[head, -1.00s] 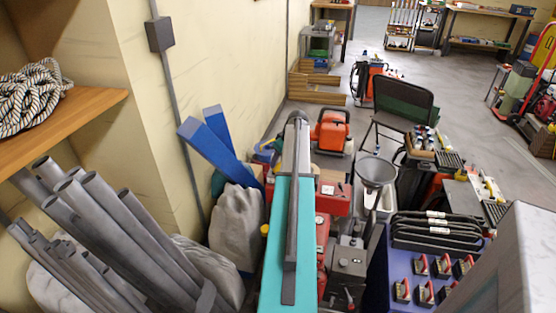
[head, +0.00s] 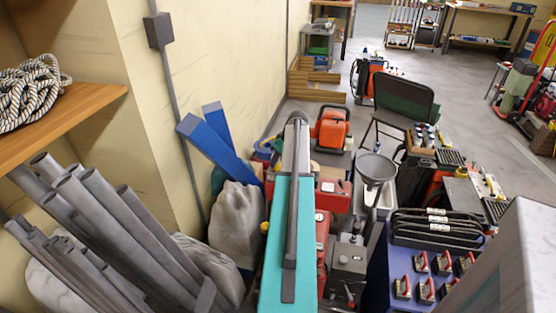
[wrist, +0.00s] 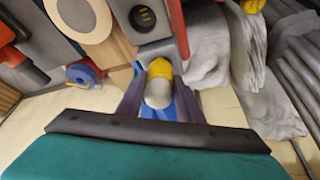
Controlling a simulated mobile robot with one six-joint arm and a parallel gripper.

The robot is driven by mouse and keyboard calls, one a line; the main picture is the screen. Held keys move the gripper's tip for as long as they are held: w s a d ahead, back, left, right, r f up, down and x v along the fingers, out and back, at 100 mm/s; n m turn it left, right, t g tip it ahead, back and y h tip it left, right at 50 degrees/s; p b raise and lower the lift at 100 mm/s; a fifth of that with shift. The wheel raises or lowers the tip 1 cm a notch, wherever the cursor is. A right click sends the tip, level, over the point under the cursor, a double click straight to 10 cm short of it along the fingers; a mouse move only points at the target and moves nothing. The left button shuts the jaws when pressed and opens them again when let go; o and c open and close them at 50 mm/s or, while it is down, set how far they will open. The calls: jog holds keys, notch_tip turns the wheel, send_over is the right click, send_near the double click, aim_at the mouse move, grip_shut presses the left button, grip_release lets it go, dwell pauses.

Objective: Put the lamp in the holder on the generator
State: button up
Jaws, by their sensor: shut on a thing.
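In the wrist view, my gripper (wrist: 158,103) is shut on the lamp (wrist: 158,92), which has a yellow end and a rounded pale end. The pale end points toward my wrist. The yellow end lies against a grey block (wrist: 163,48) in the picture; I cannot tell whether they touch. The block has a dark round socket-like part (wrist: 145,17); I cannot tell for sure that this is the holder. In the head view, my arm hides the gripper and lamp. Red-cased equipment (head: 333,196), possibly the generator, stands just right of my arm.
Pale sacks (head: 236,225) and grey pipes (head: 100,215) crowd the left, beside blue bars (head: 217,150) near the wall. A funnel (head: 376,168) and a blue box (head: 425,265) with red-handled parts stand to the right. Open floor lies beyond the chair (head: 404,103).

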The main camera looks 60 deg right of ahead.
jog(key=shift+f, duration=0.55)
jog(key=o, duration=1.1)
jog(key=shift+o, duration=0.2)
jog(key=shift+s+r, duration=0.1)
jog(key=shift+r, duration=0.05)
jog(key=b+v, duration=0.1)
jog(key=v, duration=1.2)
jog(key=shift+s+r, duration=0.15)
jog(key=shift+r, duration=0.1)
